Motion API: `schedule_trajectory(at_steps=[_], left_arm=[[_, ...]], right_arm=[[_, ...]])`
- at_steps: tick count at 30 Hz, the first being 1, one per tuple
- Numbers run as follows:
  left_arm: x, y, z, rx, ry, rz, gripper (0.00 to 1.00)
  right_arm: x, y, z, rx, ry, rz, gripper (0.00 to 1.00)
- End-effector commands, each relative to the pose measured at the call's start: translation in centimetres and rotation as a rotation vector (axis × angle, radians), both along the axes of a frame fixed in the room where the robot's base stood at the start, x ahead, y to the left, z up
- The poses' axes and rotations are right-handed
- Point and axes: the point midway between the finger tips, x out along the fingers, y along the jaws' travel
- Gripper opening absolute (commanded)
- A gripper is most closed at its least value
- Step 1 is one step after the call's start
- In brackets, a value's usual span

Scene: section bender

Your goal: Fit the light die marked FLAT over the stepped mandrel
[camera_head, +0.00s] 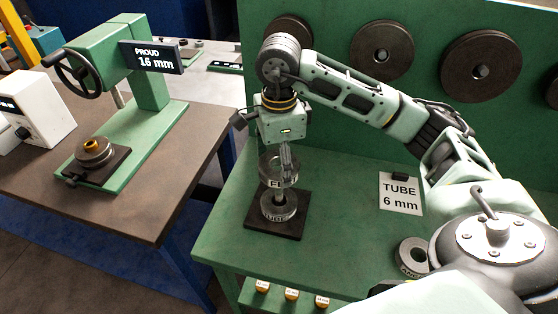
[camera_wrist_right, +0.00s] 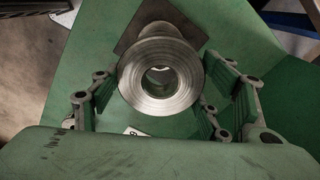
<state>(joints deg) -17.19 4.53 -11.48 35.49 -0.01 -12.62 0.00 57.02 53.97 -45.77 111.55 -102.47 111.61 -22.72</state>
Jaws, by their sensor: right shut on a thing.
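The light die marked with the letters FL (camera_head: 278,171) is a steel ring, its other letters hidden by a finger. My right gripper (camera_head: 286,158) is shut on it from above. The die hangs over the stepped mandrel (camera_head: 279,194), with a visible gap above the lower ring. A lettered die (camera_head: 279,208) sits low around the mandrel, on a dark square base plate (camera_head: 292,231). In the right wrist view the held die (camera_wrist_right: 135,80) fills the space between the fingers, its hole facing me; whether it lines up with the mandrel is unclear. My left gripper is out of view.
Another lettered die (camera_head: 411,257) lies on the green bench at the right, near a card reading TUBE 6 mm (camera_head: 400,194). Large dark discs (camera_head: 383,50) hang on the back panel. A gauge press with a PROUD 16 mm display (camera_head: 152,58) stands on the left table.

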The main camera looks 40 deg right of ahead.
Motion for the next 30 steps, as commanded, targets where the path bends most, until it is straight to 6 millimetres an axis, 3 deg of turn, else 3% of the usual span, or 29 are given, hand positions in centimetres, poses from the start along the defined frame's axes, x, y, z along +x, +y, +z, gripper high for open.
schedule_trajectory(at_steps=[30], left_arm=[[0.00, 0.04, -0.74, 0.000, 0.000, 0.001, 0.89]], right_arm=[[-0.02, 0.03, -0.02, 0.000, -0.002, 0.000, 0.28]])
